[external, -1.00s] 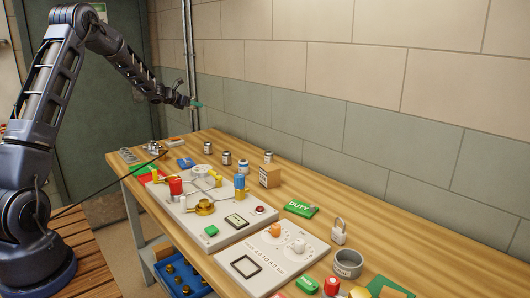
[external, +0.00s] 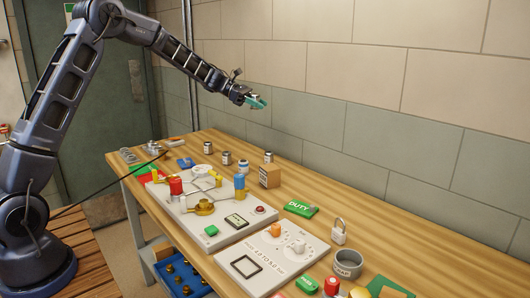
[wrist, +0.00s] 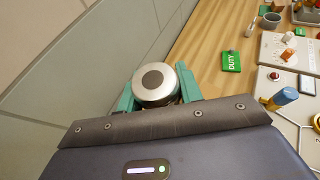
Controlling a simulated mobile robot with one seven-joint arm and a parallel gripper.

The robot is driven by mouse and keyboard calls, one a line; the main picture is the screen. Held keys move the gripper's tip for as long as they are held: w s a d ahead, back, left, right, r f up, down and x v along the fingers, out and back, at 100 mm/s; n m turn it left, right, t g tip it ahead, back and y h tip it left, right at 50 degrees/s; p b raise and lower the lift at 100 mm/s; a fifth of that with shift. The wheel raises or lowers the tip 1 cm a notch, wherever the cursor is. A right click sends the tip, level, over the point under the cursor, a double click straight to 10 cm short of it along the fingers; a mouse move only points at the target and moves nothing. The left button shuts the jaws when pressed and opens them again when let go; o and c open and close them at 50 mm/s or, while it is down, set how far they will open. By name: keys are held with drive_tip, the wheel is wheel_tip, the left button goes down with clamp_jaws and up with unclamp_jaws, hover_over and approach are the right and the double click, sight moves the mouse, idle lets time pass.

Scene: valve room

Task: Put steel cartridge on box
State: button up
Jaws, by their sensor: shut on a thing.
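My gripper (external: 257,102), with teal fingertips, is high above the table near the wall, above and a little left of the box. In the wrist view the fingers (wrist: 157,90) are shut on a round steel cartridge (wrist: 150,84), its silver end with a dark centre facing the camera. The small brown box (external: 270,176) with a white label stands on the table behind the valve panel, its top bare. I cannot make out the box in the wrist view.
Several small steel cylinders (external: 226,158) stand left of the box. The valve panel (external: 208,222) with blue and red posts lies in front. The wall (external: 360,140) is close behind.

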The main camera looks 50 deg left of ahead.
sight(273, 168)
drive_tip(key=s+d+m+g+h, duration=0.1)
drive_tip(key=s+d+m+g, duration=0.15)
drive_tip(key=d, duration=0.45)
drive_tip(key=s+d+m+g+h, duration=0.1)
drive_tip(key=s+d+m+g, duration=0.15)
drive_tip(key=d, duration=0.45)
drive_tip(key=f, duration=1.8)
drive_tip(key=shift+w+a+f, duration=0.2)
drive_tip(key=shift+w+f, duration=0.1)
drive_tip(key=shift+f, duration=0.05)
drive_tip(key=shift+f, duration=0.15)
drive_tip(key=o, duration=1.1)
drive_tip(key=shift+o, duration=0.2)
